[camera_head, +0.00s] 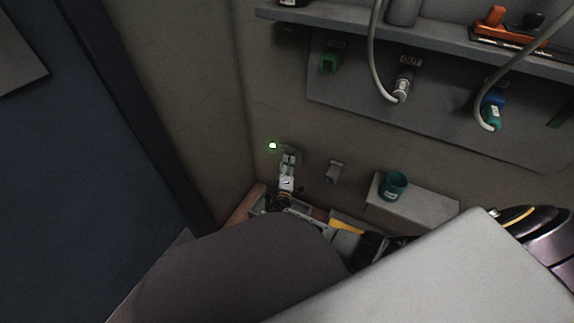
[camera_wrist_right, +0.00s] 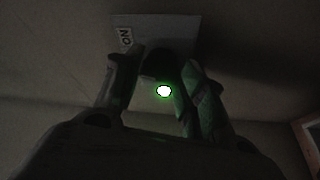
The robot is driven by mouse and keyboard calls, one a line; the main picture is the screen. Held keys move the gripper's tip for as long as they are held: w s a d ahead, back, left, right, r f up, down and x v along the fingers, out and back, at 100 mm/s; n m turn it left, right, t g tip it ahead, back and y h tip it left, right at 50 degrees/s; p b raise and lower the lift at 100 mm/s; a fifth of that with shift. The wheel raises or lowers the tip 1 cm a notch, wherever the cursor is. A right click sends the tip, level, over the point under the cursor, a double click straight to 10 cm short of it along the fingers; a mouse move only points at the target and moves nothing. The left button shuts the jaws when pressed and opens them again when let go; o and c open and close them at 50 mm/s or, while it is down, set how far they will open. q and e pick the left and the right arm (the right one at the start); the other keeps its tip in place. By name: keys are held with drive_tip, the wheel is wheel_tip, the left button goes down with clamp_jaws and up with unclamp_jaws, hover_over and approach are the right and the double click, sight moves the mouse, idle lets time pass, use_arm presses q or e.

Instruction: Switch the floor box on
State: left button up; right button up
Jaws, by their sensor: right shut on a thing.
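In the right wrist view, the box's plate (camera_wrist_right: 182,22) carries a label (camera_wrist_right: 126,38) reading ON. A dark switch knob (camera_wrist_right: 158,66) on it sits between the two fingers of the right gripper (camera_wrist_right: 163,75), which is shut on it. The fingers hide part of the knob. A lamp glows green-white beside the box in the head view (camera_head: 272,145) and between the fingers in the wrist view (camera_wrist_right: 164,91). My left gripper is not in view.
A small grey bracket (camera_head: 334,171) is on the wall right of the gripper. A ledge (camera_head: 430,203) holds a teal cup (camera_head: 391,188). Above, a panel (camera_head: 440,125) has hanging cables and plugs under a shelf (camera_head: 420,38). A dark blue door-like surface (camera_head: 60,180) fills the left.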

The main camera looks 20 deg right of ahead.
drive_tip(key=shift+f+m+h, duration=0.15)
drive_tip(key=shift+m+h, duration=0.65)
drive_tip(key=shift+m, duration=1.2)
drive_tip(key=o, duration=1)
drive_tip(key=shift+s+a, duration=0.1)
drive_tip(key=v, duration=1.1)
drive_tip(key=shift+s+a+f, duration=0.15)
drive_tip(key=shift+s+f, duration=0.1)
drive_tip(key=shift+f, duration=0.1)
